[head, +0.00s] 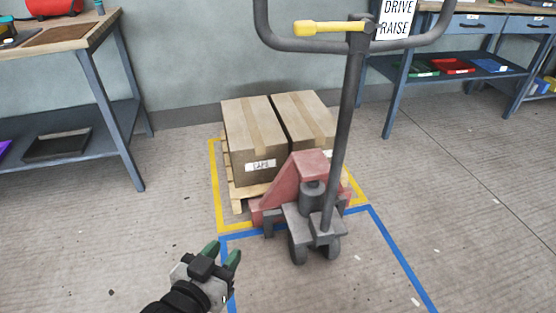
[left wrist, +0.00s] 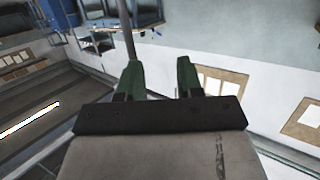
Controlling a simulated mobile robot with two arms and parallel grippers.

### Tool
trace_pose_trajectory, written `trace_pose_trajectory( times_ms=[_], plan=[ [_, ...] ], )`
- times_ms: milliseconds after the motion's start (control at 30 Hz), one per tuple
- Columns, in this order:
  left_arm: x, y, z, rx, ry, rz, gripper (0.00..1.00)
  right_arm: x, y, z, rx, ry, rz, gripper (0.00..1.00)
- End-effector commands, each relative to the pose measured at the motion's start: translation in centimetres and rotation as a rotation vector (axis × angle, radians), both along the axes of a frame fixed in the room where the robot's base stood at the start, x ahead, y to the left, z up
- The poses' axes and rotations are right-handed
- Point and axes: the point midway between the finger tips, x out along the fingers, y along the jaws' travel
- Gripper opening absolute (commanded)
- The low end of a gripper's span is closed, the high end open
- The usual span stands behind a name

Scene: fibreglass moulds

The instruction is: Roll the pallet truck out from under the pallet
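The red pallet truck (head: 304,175) stands in front of the pallet, its wheels on the floor near the blue line. Its dark handle (head: 345,120) rises to a looped grip with a yellow lever (head: 328,27) at the top of the head view. The wooden pallet (head: 238,200) carries two brown cardboard boxes (head: 256,140). The forks are hidden by the truck body and the load. My left gripper (head: 226,252) is low at the front, left of the truck and touching nothing. Its green fingers (left wrist: 158,78) stand apart and empty in the left wrist view. My right gripper is not seen.
Yellow tape (head: 216,190) outlines the floor around the pallet, and blue tape (head: 395,250) marks an area in front. A workbench (head: 118,75) stands at left and another (head: 395,90) at back right. A "DRIVE RAISE" sign (head: 396,17) is behind the handle. Floor right of the truck is open.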

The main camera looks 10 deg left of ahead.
Motion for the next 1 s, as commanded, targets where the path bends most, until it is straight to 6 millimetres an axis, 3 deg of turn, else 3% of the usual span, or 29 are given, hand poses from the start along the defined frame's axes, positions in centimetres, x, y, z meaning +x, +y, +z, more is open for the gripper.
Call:
trace_pose_trajectory(
  times_ms=[367, 700, 1000],
  plan=[
    [0.2, -0.1, 0.4, -0.009, -0.036, -0.002, 0.36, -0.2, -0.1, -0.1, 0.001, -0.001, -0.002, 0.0],
    [0.8, -1.1, 4.6, -0.097, -0.38, -0.024, 0.36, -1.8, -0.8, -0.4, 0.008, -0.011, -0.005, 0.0],
    [-0.5, -1.6, 8.6, -0.188, -0.713, -0.043, 0.36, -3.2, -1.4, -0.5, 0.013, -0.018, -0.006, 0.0]
  ],
)
